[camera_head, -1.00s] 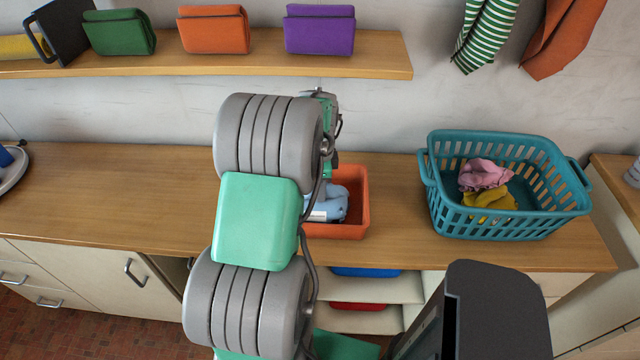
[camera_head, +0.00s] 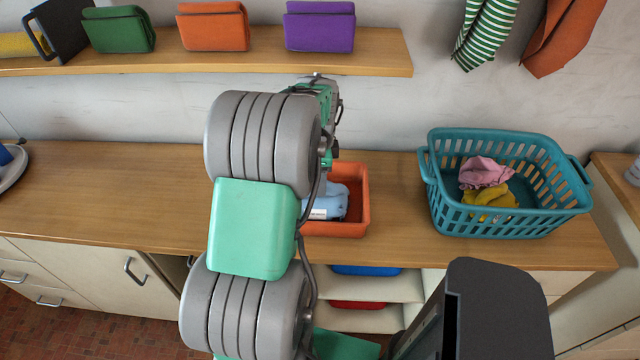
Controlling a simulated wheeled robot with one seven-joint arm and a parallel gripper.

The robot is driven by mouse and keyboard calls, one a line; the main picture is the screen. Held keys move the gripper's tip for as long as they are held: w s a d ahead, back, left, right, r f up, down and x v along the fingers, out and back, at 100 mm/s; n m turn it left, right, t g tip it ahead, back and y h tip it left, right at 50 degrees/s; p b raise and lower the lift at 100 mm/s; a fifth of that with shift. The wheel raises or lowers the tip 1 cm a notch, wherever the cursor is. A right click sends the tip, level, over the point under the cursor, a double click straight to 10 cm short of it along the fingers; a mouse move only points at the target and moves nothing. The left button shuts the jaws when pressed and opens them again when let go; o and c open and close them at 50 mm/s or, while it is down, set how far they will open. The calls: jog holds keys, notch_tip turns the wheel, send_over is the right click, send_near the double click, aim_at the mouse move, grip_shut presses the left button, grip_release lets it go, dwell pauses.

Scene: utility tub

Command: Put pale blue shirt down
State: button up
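The pale blue shirt (camera_head: 330,204) is a crumpled light blue cloth inside the orange tub (camera_head: 358,195) on the wooden counter. Only its right part shows; my arm covers the rest of it and the tub's left side. The wrist end of my arm is above and behind the tub. My gripper's fingers are hidden behind the arm, so I cannot tell whether they touch the shirt.
A teal basket (camera_head: 505,222) with a pink cloth (camera_head: 484,172) and a yellow cloth (camera_head: 490,200) stands right of the tub. A wall shelf (camera_head: 200,63) holds folded cloths. The counter's left part (camera_head: 100,195) is mostly clear.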

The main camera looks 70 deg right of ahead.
notch_tip(320, 180, up, 9)
jog(key=w+a+r+n+t+h, duration=0.1)
jog(key=w+a+r+n+t, duration=0.15)
jog(key=w+a+n, duration=1.7)
jog(key=w+a+f+n, duration=0.1)
jog(key=a+n, duration=0.5)
jog(key=a, duration=0.8)
jog(key=w+a+f+n+y, duration=0.1)
jog(key=a+n, duration=0.5)
jog(key=a, duration=0.8)
jog(key=shift+w+n+t+b, duration=0.35)
jog(key=shift+w+t+b, duration=0.1)
jog(key=shift+w, duration=0.15)
jog(key=shift+d, duration=0.1)
